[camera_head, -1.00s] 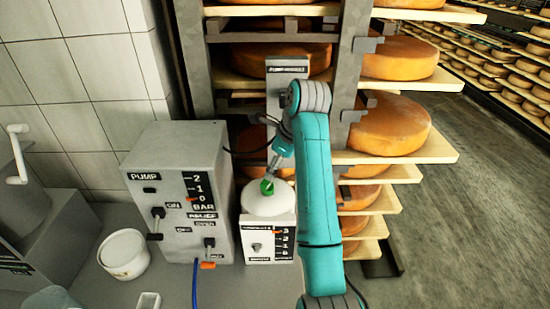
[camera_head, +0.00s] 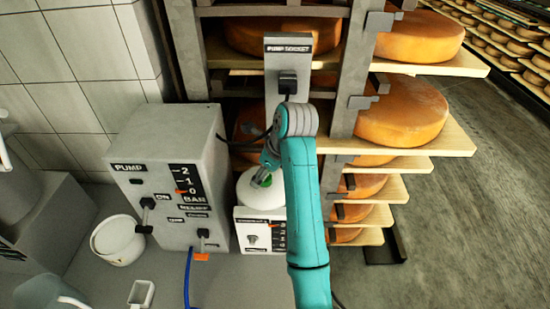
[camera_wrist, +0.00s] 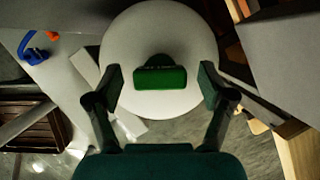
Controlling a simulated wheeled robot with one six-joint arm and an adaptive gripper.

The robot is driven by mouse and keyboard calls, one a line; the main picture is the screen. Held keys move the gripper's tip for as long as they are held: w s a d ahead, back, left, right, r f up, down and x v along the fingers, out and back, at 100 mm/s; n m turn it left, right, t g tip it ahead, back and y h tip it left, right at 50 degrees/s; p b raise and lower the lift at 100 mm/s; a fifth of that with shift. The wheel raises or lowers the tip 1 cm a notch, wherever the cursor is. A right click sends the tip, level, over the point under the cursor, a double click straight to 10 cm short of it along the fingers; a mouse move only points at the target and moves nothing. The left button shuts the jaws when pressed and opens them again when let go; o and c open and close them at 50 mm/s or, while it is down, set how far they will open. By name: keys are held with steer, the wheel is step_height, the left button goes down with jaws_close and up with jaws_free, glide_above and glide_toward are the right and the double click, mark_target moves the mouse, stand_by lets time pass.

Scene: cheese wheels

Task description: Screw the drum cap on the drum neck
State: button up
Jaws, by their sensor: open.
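The white drum (camera_head: 245,194) stands between the pump and my arm in the head view. In the wrist view the round white drum top (camera_wrist: 125,45) fills the upper middle. The green drum cap (camera_head: 264,181) is at the drum's top centre, and it also shows in the wrist view (camera_wrist: 160,78). I cannot tell whether it is seated on the neck, which is hidden. My gripper (camera_wrist: 160,86) is open, one finger on each side of the cap with gaps to both. In the head view my gripper (camera_head: 268,166) is over the drum, partly hidden by my arm.
The grey pump box (camera_head: 165,180) stands close left of the drum. A pump socket post (camera_head: 289,65) rises behind. Wooden shelves with cheese wheels (camera_head: 402,115) stand at the right and back. A white tub (camera_head: 118,240) sits at left on the grey worktop.

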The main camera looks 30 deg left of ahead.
steer(key=shift+a+f, duration=0.15)
steer(key=shift+f, duration=0.25)
steer(key=c, duration=1.3)
steer(key=shift+o, duration=0.2)
steer(key=shift+m+t, duration=0.5)
steer(key=shift+m, duration=0.7)
steer(key=m, duration=0.2)
steer(key=m+t+h, duration=0.1)
steer(key=m, duration=0.1)
steer(key=shift+m+t, duration=0.3)
steer(key=shift+m, duration=0.1)
